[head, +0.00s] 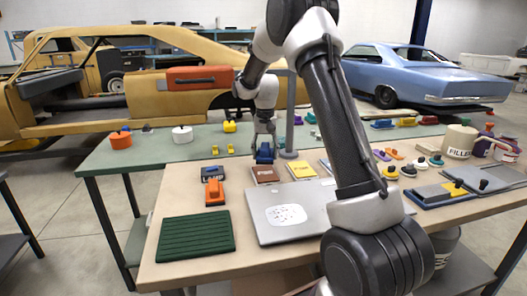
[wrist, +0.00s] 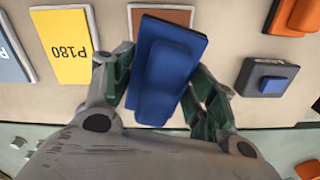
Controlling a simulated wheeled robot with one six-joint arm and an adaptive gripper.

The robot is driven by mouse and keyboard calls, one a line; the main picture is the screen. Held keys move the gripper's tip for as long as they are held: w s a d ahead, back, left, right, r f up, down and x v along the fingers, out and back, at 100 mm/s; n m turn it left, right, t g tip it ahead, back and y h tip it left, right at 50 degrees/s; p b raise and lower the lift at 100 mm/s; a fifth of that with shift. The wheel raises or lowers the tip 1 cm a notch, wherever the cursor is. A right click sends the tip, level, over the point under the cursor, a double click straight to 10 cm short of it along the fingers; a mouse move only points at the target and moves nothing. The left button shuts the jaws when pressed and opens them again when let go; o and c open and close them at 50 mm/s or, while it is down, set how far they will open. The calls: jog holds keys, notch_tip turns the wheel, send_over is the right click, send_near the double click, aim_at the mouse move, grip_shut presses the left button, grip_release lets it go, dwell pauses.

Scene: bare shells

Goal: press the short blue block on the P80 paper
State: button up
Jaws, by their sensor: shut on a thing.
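My gripper (head: 264,145) is shut on a blue block (head: 264,155), which also shows in the wrist view (wrist: 165,65) between the two fingers. The block has a raised narrower top part and looks tilted in the wrist view. A brown paper (head: 266,176) lies flat on the tan table, just in front of the block in the head view. In the wrist view the brown paper (wrist: 180,17) is partly hidden behind the block, and its label is covered. I cannot tell whether the block touches it. A yellow paper (wrist: 62,45) marked P180 lies beside it.
A grey-blue paper (wrist: 10,60) lies beyond the yellow one. A dark lettered block (head: 212,174) and an orange block (head: 215,192) stand left of the brown paper. A green ribbed mat (head: 195,238) and a grey panel (head: 262,228) lie nearer. A grey post (head: 290,115) rises close behind.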

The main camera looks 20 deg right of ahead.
aim_at(265, 173)
jog(key=shift+s+f, duration=0.1)
jog(key=shift+f, duration=2.55)
jog(key=shift+f, duration=0.55)
jog(key=shift+r, duration=3.55)
